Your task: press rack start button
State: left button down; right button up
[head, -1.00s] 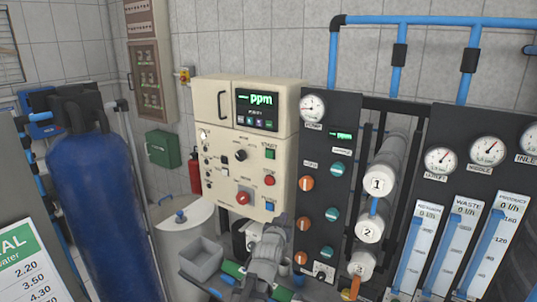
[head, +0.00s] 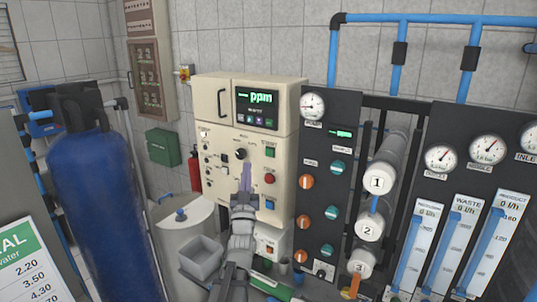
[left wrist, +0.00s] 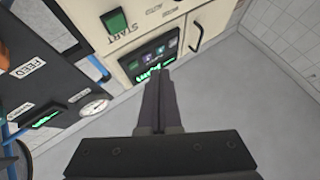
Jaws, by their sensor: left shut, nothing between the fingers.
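The green start button (head: 270,152) sits at the right side of the cream control cabinet (head: 212,146), below the ppm display (head: 257,109). In the left wrist view the green button (left wrist: 115,22) shows beside its START label, left of the fingers. My left gripper (head: 246,166) is shut and empty, its fingers pointing up in front of the cabinet's panel, lower left of the start button and apart from it in the picture. The same fingers (left wrist: 157,75) show in the left wrist view, overlapping the display's edge. My right gripper is out of view.
A red button (head: 269,179) and a blue button (head: 270,205) sit below the green one. A black knob (head: 240,154) is to its left. The dark gauge panel (head: 319,180) with orange and teal knobs stands close right. A grey bin (head: 201,254) is below.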

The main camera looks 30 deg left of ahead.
pick_arm(q)
jog(key=shift+w, duration=0.1)
send_near(266, 149)
jog(key=shift+s+a+r+x, duration=0.1)
jog(key=shift+s+x, duration=0.05)
jog(key=shift+x, duration=0.7)
jog(key=shift+s+a+r+x, duration=0.1)
jog(key=shift+a+x, duration=0.05)
jog(key=shift+x, duration=0.65)
jog(key=shift+s+a+r+x, duration=0.1)
jog(key=shift+s+x, duration=0.05)
jog(key=shift+x, duration=0.7)
jog(key=shift+w, duration=0.2)
jog(key=shift+w, duration=0.25)
jog(key=shift+w+d, duration=0.1)
jog(key=shift+w, duration=0.35)
dwell(0.7)
jog(key=shift+s, duration=0.9)
